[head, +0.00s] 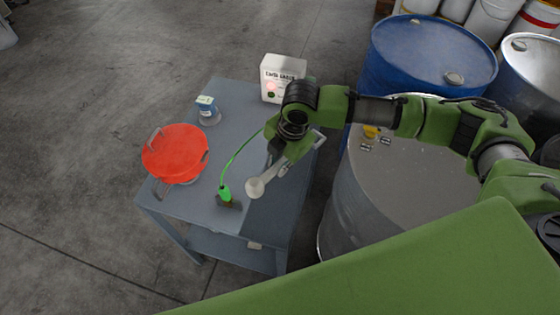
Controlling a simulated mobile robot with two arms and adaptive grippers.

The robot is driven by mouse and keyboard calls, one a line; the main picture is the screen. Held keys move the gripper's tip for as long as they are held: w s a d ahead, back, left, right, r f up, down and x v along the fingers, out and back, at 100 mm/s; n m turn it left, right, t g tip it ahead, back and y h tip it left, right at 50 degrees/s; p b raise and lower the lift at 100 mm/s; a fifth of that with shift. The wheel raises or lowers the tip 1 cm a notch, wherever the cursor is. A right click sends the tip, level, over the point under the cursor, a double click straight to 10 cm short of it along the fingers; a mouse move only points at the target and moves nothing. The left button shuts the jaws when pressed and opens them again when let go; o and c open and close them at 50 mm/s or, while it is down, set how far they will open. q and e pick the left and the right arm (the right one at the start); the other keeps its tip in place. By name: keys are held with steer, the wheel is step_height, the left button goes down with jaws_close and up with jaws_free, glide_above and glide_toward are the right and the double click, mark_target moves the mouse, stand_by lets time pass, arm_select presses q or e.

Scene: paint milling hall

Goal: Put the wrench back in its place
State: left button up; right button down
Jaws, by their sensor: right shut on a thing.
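The wrench (257,187) is a pale grey tool with a rounded, cup-like end, held over the right part of the blue-grey table (228,100). My right gripper (283,152) is shut on it, with the arm reaching in from the right. The rounded end points down-left, near a green clamp (224,194). The fingers and the gripped part of the tool are partly hidden by the wrist. I cannot tell whether the wrench touches the tabletop. My left gripper is not in view.
A white box with a red light (283,78) stands at the table's back. A green cable runs to the clamp. A grey drum (345,215) and blue drum (430,55) stand to the right.

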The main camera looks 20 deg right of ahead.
steer(key=n, duration=0.1)
steer(key=w+f+n, duration=0.1)
steer(key=f+n, duration=0.1)
steer(key=shift+w+d+f+n+g+p, duration=0.1)
steer(key=shift+w+d+n+g+p, duration=0.05)
steer(key=shift+d+n+g+p, duration=0.2)
steer(key=f+n+b, duration=0.1)
steer(key=f, duration=0.1)
steer(key=f+n+b, duration=0.1)
steer(key=f+b, duration=0.1)
steer(key=f, duration=0.1)
steer(key=d+f+n+b, duration=0.1)
steer(key=f, duration=0.1)
steer(key=shift+w+f+y, duration=0.2)
steer(key=shift+w+y, duration=0.1)
steer(key=shift+w, duration=0.05)
steer(key=shift+a, duration=0.15)
steer(key=shift+f, duration=0.15)
stand_by(0.6)
